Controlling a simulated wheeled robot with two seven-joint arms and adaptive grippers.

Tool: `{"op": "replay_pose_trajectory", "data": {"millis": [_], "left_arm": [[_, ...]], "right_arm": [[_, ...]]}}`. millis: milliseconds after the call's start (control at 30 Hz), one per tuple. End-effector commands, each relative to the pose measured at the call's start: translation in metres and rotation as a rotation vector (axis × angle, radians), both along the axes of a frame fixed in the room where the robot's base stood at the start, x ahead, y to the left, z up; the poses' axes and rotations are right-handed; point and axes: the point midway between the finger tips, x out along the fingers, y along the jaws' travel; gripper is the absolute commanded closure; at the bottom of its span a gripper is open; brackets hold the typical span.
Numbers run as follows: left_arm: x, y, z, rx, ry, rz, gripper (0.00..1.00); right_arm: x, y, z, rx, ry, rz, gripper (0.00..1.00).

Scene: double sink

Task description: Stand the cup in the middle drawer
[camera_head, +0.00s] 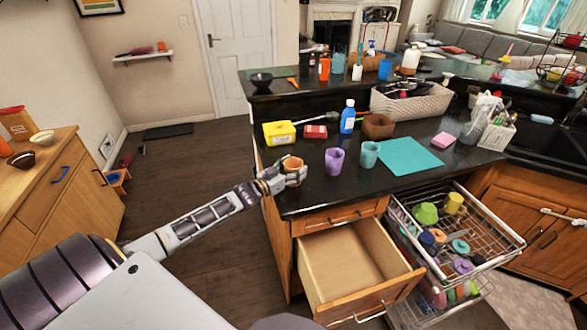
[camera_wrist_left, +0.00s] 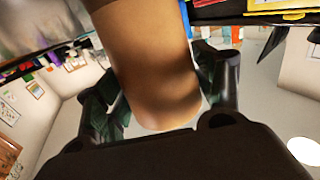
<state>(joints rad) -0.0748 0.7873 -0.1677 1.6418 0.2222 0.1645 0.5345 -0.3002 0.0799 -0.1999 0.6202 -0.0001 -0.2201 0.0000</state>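My left gripper (camera_head: 296,174) is shut on an orange-brown cup (camera_head: 292,163) at the left corner of the dark counter. In the left wrist view the cup (camera_wrist_left: 155,70) fills the middle, between the fingers of my left gripper (camera_wrist_left: 165,105). I cannot tell whether the cup touches the counter. The drawer (camera_head: 383,297) below a closed top drawer (camera_head: 340,217) is pulled out and looks empty. It lies below and to the right of the gripper. My right gripper is not in view.
A purple cup (camera_head: 334,161) and a teal cup (camera_head: 369,155) stand on the counter beside the gripper. A pulled-out dish rack (camera_head: 500,237) full of dishes adjoins the drawer.

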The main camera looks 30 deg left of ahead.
Motion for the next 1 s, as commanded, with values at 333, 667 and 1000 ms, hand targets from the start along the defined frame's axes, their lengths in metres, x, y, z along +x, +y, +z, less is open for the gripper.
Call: {"op": "replay_pose_trajectory", "data": {"millis": [333, 667, 1000], "left_arm": [[0.000, 0.000, 0.000, 0.000, 0.000, 0.000, 0.19], [0.000, 0.000, -0.001, 0.000, 0.000, 0.000, 0.19], [-0.014, 0.004, -0.001, -0.001, 0.001, 0.000, 0.19]], "right_arm": [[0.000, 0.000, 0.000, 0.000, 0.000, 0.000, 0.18], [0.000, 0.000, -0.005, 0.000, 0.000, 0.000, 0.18], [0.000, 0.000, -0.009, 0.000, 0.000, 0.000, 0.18]]}}
